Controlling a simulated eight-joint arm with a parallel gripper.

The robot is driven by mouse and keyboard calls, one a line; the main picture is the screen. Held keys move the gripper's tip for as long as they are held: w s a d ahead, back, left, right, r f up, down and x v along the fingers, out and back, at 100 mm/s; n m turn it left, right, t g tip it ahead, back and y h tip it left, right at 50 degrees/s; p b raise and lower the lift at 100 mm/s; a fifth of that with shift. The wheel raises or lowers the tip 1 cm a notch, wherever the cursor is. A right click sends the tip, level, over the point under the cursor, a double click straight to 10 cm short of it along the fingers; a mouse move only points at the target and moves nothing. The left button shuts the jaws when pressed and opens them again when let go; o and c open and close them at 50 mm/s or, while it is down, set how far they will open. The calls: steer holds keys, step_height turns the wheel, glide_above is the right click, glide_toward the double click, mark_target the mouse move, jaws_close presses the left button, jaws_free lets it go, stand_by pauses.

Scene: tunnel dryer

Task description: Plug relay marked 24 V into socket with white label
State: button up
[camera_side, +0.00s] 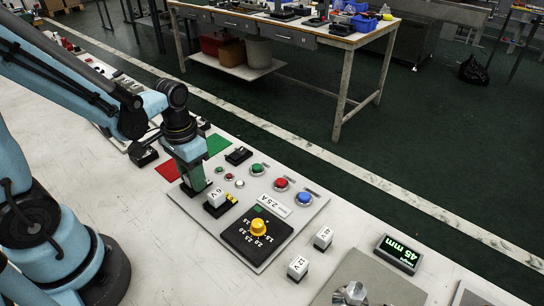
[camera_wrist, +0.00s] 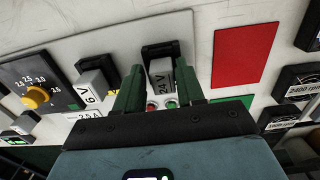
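The relay marked 24 V (camera_wrist: 160,77) is a small white block between the two green fingers of my gripper (camera_wrist: 159,92). The fingers appear to press on its sides. A black socket (camera_wrist: 160,49) lies right at the relay; I cannot tell if the relay is seated in it. Its label is hidden by the gripper. In the side view my gripper (camera_side: 194,187) points down at the panel's left end and hides the relay. A relay marked 6 V (camera_side: 217,196) stands in the neighbouring black socket, which has a yellow label (camera_side: 231,199).
The panel (camera_side: 279,238) carries a yellow knob (camera_side: 258,227) and coloured buttons. A 12 V relay (camera_side: 298,267) and another white relay (camera_side: 323,237) stand to the right. A display (camera_side: 398,253) reads 45 mm. A red patch (camera_wrist: 240,50) lies beside the panel.

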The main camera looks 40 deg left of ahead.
steer(key=shift+a, duration=0.3)
step_height(320, 180, up, 12)
steer(key=shift+d, duration=0.15)
stand_by(0.7)
stand_by(0.3)
steer(key=d+t, duration=0.1)
steer(key=t, duration=0.1)
steer(key=w+d+t, duration=0.1)
steer(key=t, duration=0.1)
steer(key=d+t, duration=0.1)
steer(key=t, duration=0.2)
steer(key=shift+w+d+f, duration=0.2)
steer(key=shift+w+f, duration=0.1)
